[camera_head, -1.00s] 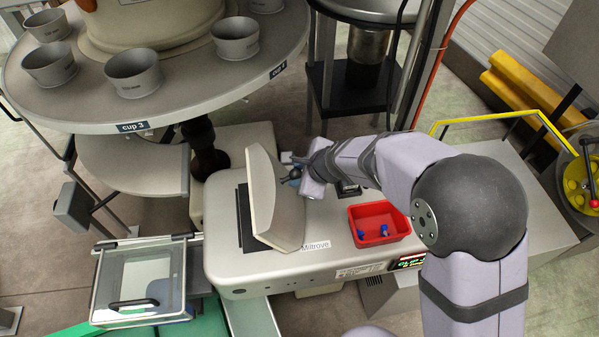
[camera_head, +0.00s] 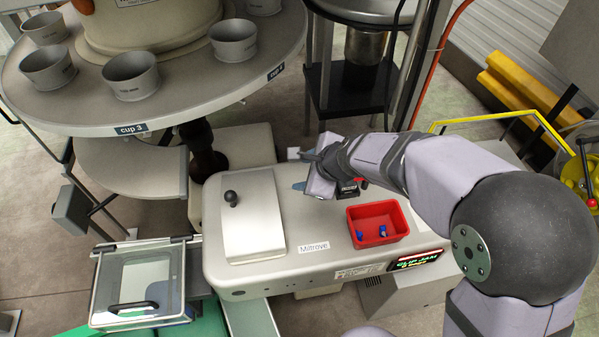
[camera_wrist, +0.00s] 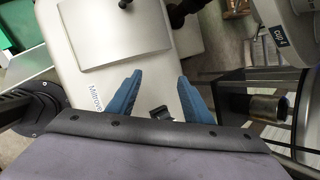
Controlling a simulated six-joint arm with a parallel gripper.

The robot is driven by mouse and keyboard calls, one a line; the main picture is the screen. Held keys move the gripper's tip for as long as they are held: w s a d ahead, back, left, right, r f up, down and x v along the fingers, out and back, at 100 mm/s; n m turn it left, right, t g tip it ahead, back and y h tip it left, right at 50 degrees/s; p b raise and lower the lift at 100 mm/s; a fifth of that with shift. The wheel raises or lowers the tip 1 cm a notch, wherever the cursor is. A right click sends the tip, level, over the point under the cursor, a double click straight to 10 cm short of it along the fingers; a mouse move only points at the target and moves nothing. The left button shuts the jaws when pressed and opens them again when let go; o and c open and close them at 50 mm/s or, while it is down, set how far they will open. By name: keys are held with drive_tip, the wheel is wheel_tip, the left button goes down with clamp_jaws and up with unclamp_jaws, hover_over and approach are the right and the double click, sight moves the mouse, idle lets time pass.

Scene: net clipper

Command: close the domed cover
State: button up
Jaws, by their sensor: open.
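The domed cover (camera_head: 254,216) lies down flat on the left part of the Miltrove machine (camera_head: 300,262), its black ball knob (camera_head: 231,197) upright near the far left corner. The cover also shows in the wrist view (camera_wrist: 110,35), at the top, with the knob at its edge. My gripper (camera_head: 302,186) is to the right of the cover, apart from it. In the wrist view, its two blue fingers (camera_wrist: 155,95) are spread with nothing between them. The wrist hides part of the fingers in the head view.
A red tray (camera_head: 378,222) with small blue pieces stands on the machine's right part, beside a lit display (camera_head: 416,260). A round table with grey cups (camera_head: 132,76) is at the back left. A clear-lidded box (camera_head: 138,284) stands at the front left.

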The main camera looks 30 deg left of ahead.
drive_tip(key=shift+v, duration=0.85)
drive_tip(key=s+d+f+n+g+h, duration=0.2)
drive_tip(key=s+d+f+n+h, duration=0.15)
drive_tip(key=s+d+n, duration=0.45)
drive_tip(key=s+d+f+n+g+h, duration=0.2)
drive_tip(key=s+d+f+n, duration=0.25)
drive_tip(key=d+n, duration=0.55)
drive_tip(key=w+d+f+m+b, duration=0.1)
drive_tip(key=d+b, duration=0.2)
drive_tip(key=d, duration=0.5)
drive_tip(key=w+d+f+m+t+h+b, duration=0.1)
drive_tip(key=d+f+m+b, duration=0.1)
drive_tip(key=d, duration=0.6)
drive_tip(key=w+d+f+m+b, duration=0.1)
drive_tip(key=w+d+b, duration=0.1)
drive_tip(key=d, duration=0.6)
drive_tip(key=shift+f+m+t+b, duration=0.3)
drive_tip(key=shift+f+m+b, duration=0.1)
drive_tip(key=shift+b, duration=0.5)
